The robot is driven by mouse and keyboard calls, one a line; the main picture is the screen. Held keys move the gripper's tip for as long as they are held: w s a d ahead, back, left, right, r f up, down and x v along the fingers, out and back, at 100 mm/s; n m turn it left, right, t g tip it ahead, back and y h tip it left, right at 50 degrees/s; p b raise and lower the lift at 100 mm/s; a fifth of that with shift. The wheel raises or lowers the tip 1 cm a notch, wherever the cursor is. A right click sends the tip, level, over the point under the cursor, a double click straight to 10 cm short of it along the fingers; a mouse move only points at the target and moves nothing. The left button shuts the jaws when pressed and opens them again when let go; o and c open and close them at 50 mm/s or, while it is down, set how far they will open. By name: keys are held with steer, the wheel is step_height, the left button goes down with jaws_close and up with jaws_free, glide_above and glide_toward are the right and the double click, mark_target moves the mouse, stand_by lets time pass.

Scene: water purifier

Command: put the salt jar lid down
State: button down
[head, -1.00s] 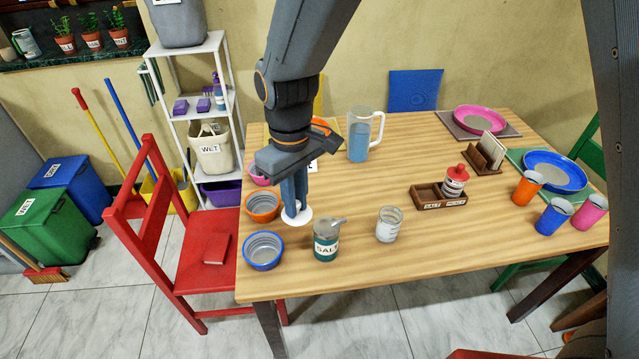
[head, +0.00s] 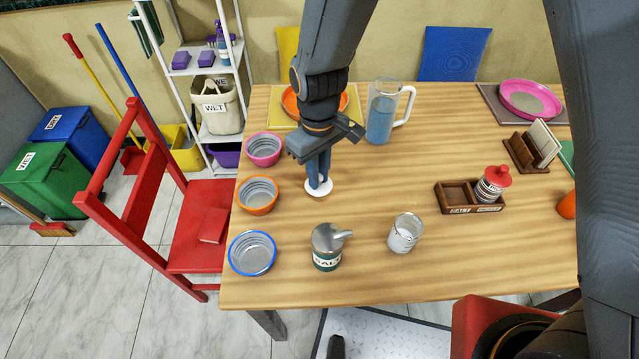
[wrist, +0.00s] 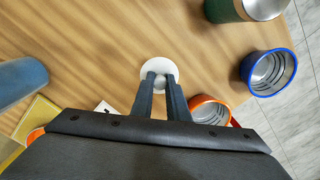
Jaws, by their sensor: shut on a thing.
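The salt jar lid (head: 318,189) is a white round disc with a small knob, seen low over the table beside the orange bowl. My gripper (head: 319,184) points down and is shut on the lid's knob. In the wrist view the lid (wrist: 158,66) shows flat between the fingertips (wrist: 160,82). I cannot tell whether its underside touches the table. The green jar labelled SALT (head: 327,247) stands nearer the front edge, with a metal spouted top. A clear glass jar with whitish contents (head: 405,234) stands to its right.
Pink (head: 263,149), orange (head: 257,195) and blue (head: 252,253) bowls line the table's left edge. A water pitcher (head: 381,112) stands behind, right of my arm. A wooden caddy (head: 456,196) holds a red-topped jar (head: 494,183). The table's middle is clear.

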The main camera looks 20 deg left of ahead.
steer(key=shift+f+p, duration=0.45)
steer(key=shift+f, duration=1.9)
steer(key=c, duration=1.7)
jaws_free()
steer(key=shift+f, duration=0.15)
steer(key=r+b, duration=0.1)
steer(key=r, duration=0.7)
steer(key=r+b, duration=0.1)
steer(key=r, duration=0.3)
steer(key=shift+w+r+b, duration=0.2)
steer(key=shift+w+b, duration=0.05)
steer(key=shift+b, duration=0.05)
